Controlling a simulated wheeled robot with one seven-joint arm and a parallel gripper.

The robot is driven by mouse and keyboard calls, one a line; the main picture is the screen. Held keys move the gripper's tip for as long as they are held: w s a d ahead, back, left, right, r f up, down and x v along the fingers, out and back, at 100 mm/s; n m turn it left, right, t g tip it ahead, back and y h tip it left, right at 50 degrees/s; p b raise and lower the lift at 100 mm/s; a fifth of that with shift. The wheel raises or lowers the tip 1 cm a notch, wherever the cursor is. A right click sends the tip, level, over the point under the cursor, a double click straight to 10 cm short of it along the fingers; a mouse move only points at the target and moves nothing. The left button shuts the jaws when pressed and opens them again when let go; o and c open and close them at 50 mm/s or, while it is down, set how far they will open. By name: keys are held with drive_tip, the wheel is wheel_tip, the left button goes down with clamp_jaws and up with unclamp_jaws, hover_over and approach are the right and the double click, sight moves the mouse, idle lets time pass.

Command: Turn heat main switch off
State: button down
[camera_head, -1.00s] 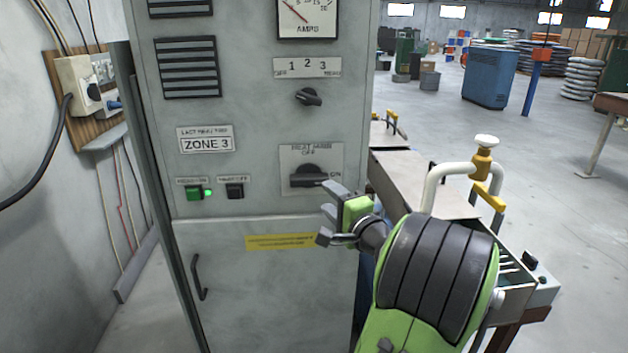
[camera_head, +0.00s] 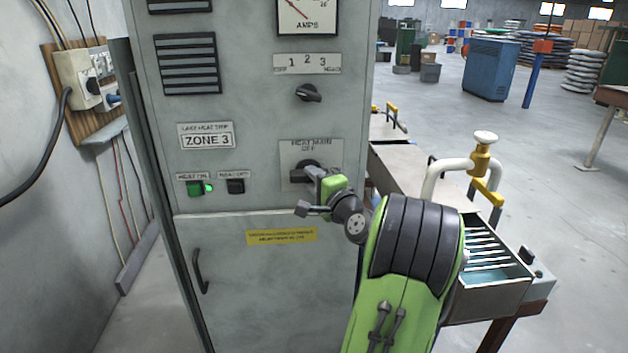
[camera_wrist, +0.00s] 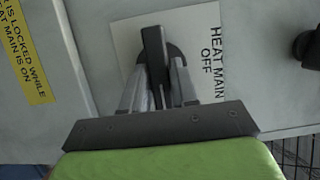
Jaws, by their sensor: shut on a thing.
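The heat main switch (camera_head: 302,170) is a black rotary knob on a pale plate marked HEAT MAIN OFF, on the front of the grey cabinet. In the wrist view its black handle (camera_wrist: 154,62) stands between my two fingers, at right angles to the lettering's upright. My gripper (camera_head: 306,190) is at the knob and shut on its handle. In the head view my gripper covers the knob's right part and the ON mark. The wrist view shows the plate (camera_wrist: 125,40) with the word OFF beside the knob.
Above the switch is a smaller selector knob (camera_head: 309,93) marked 1 2 3. A yellow label (camera_head: 282,236) lies below.

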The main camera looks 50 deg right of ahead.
idle(0.3)
drive_tip(key=shift+w+a+r+n+g+h+b, duration=0.1)
drive_tip(key=shift+n+g+h+b, duration=0.25)
drive_tip(key=shift+n+g+b, duration=1.3)
drive_tip(key=shift+w+a+r+n+g+h, duration=0.15)
drive_tip(key=shift+n+g+h, duration=0.45)
drive_tip(key=shift+n, duration=2.2)
drive_tip(key=shift+w+a+r+n+g+h+b, duration=0.15)
drive_tip(key=shift+n+g+b, duration=0.95)
drive_tip(key=shift+n, duration=1.15)
drive_tip(key=shift+g, duration=0.35)
drive_tip(key=c, duration=1)
unclamp_jaws()
drive_tip(key=shift+o, duration=0.2)
drive_tip(key=shift+d, duration=0.1)
drive_tip(key=shift+s, duration=0.1)
